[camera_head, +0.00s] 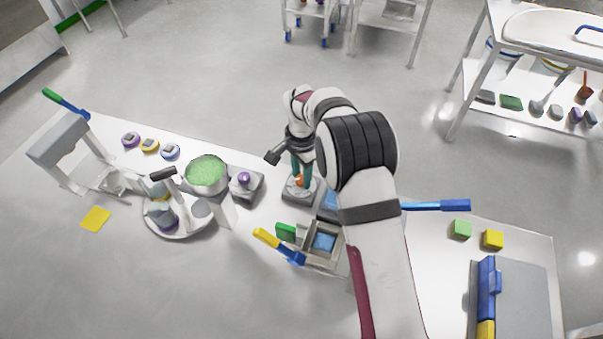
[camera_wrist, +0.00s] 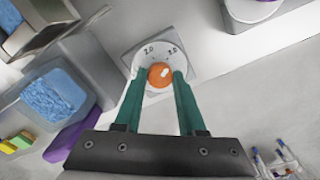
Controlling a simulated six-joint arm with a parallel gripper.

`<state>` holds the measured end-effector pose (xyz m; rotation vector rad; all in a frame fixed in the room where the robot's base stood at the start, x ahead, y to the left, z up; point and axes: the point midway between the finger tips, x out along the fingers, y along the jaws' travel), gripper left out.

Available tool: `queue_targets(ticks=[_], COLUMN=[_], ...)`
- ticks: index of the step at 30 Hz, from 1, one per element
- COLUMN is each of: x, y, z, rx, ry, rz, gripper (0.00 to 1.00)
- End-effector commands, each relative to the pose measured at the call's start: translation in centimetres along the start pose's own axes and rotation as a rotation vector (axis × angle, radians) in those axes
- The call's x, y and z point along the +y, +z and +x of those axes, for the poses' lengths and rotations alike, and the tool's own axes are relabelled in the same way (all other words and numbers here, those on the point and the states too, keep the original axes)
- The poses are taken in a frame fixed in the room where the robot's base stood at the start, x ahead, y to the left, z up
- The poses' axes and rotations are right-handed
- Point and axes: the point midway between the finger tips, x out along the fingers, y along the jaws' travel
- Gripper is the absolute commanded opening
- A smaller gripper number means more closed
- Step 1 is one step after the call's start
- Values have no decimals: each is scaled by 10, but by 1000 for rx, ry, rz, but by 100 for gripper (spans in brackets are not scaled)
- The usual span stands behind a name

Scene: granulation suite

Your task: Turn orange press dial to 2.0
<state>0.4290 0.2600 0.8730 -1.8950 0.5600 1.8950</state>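The orange press dial (camera_wrist: 160,76) sits on a pale square plate (camera_wrist: 185,55) with a round scale in the wrist view. The labels read about 2.0 at upper left and 3.0 at upper right. A white mark on the dial lies right of its middle, on the 3.0 side; its exact reading is unclear. My gripper (camera_wrist: 160,82) has its two teal fingers on either side of the dial, with no clear gap. In the head view, my gripper (camera_head: 301,174) points down over the orange dial (camera_head: 299,182) on its grey base (camera_head: 299,194).
A grey unit with a purple knob (camera_head: 243,179) and a bowl of green granules (camera_head: 206,171) stand left of the dial. A tray with blue contents (camera_head: 323,241) and a yellow-blue handle (camera_head: 279,245) lie in front. Green and yellow blocks (camera_head: 493,239) are at right.

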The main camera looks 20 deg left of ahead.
Motion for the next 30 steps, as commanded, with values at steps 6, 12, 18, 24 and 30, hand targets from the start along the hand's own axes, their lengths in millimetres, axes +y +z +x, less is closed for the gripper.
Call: queue_targets(ticks=[6, 12, 18, 24, 30], x=[0, 0, 0, 0, 0], y=[0, 0, 0, 0, 0], z=[0, 0, -1, -1, -1], rx=[0, 0, 0, 0, -1], ry=[0, 0, 1, 0, 0], rz=[0, -13, -91, -247, -437], gripper=[0, 0, 0, 0, 0])
